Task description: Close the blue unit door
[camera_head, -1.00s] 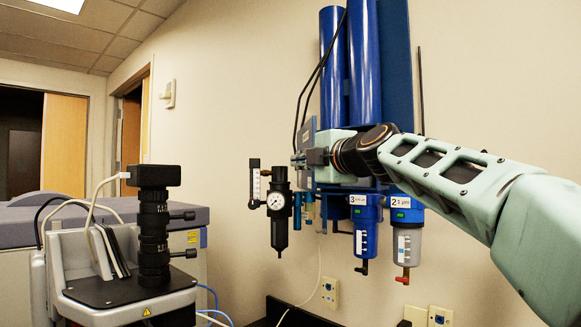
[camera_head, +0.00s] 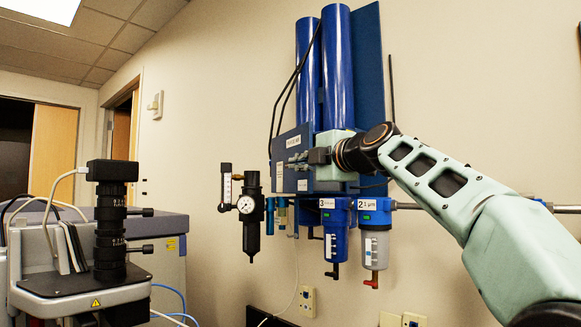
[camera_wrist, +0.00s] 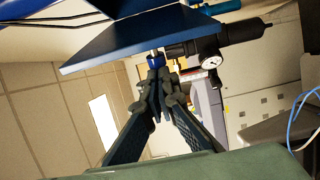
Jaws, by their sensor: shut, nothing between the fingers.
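The blue unit (camera_head: 323,80) hangs on the wall, with two tall blue cylinders above and filter bowls below. Its blue door (camera_head: 292,142) looks like the flat labelled panel at the front left, beside the gripper. How far it stands open is hard to tell. In the wrist view a flat blue panel (camera_wrist: 150,38), probably this door, lies just past the fingertips. My gripper (camera_head: 318,157) is at the panel's right part in the head view. In the wrist view its fingers (camera_wrist: 158,82) are together with nothing between them. Whether they touch the panel cannot be told.
A pressure gauge (camera_head: 246,204) on a black regulator hangs left of the unit. Two filter bowls (camera_head: 376,243) hang below it. A microscope-like instrument (camera_head: 110,230) stands at the lower left. A pipe (camera_head: 520,207) runs right, behind my arm.

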